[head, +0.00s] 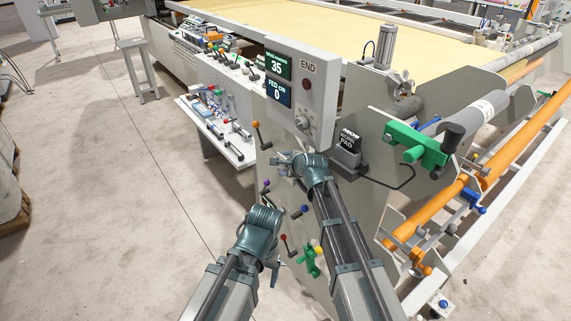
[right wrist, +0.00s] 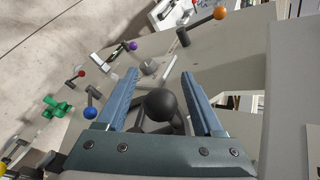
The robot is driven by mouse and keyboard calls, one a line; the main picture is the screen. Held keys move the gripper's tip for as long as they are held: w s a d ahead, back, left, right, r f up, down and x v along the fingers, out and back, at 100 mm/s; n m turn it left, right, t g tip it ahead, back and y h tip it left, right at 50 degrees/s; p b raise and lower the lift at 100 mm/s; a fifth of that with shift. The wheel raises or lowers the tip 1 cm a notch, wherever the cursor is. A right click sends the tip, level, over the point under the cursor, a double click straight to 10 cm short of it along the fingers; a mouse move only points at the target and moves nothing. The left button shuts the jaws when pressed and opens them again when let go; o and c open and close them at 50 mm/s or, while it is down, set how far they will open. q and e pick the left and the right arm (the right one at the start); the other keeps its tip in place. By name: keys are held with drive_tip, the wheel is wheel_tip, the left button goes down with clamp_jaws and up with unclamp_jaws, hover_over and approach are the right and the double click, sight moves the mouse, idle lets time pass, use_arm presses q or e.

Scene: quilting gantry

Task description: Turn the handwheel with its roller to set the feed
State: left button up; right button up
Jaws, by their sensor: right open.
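In the right wrist view a round black knob (right wrist: 160,105) sits between the fingers of my right gripper (right wrist: 160,78), with dark bars (right wrist: 148,127) behind it. These look like part of the handwheel, but its rim is mostly hidden. The fingers stand apart on either side of the knob, with a gap visible. In the head view my right gripper (head: 284,164) is by the machine's side plate, below the control panel. My left gripper (head: 274,272) hangs lower left, seen edge-on. The panel's green display (head: 278,65) reads 35 and its blue FED display (head: 278,91) reads 0.
Small levers stick out nearby: orange-tipped (head: 256,126), purple (head: 267,183), blue (head: 305,209) and red (head: 283,238). A black pad box (head: 348,142) is right of my right gripper. Open floor (head: 110,210) lies left.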

drive_tip(key=shift+r, duration=0.1)
drive_tip(key=p+v, duration=0.8)
drive_tip(key=v, duration=0.5)
drive_tip(key=shift+s, duration=0.3)
drive_tip(key=shift+d+r, duration=0.1)
drive_tip(key=shift+r, duration=0.05)
drive_tip(key=shift+r, duration=0.1)
drive_tip(key=shift+c, duration=1)
drive_tip(key=s+r+n+p, duration=0.1)
drive_tip(key=r+n+p, duration=0.1)
drive_tip(key=p, duration=0.1)
drive_tip(key=s+r+n+g+p, duration=0.1)
drive_tip(key=r+n+p, duration=0.1)
drive_tip(key=p, duration=0.1)
drive_tip(key=s+d+r+n+p, duration=0.1)
drive_tip(key=r+p, duration=0.1)
drive_tip(key=p, duration=0.1)
drive_tip(key=shift+s+r+n+h, duration=0.25)
drive_tip(key=shift+r+n+h, duration=0.1)
drive_tip(key=shift+n+h, duration=0.05)
clamp_jaws()
drive_tip(key=shift+s+d+r+n+g+p, duration=0.1)
drive_tip(key=shift+s+d+n+g+p, duration=0.25)
drive_tip(key=shift+n+p, duration=0.3)
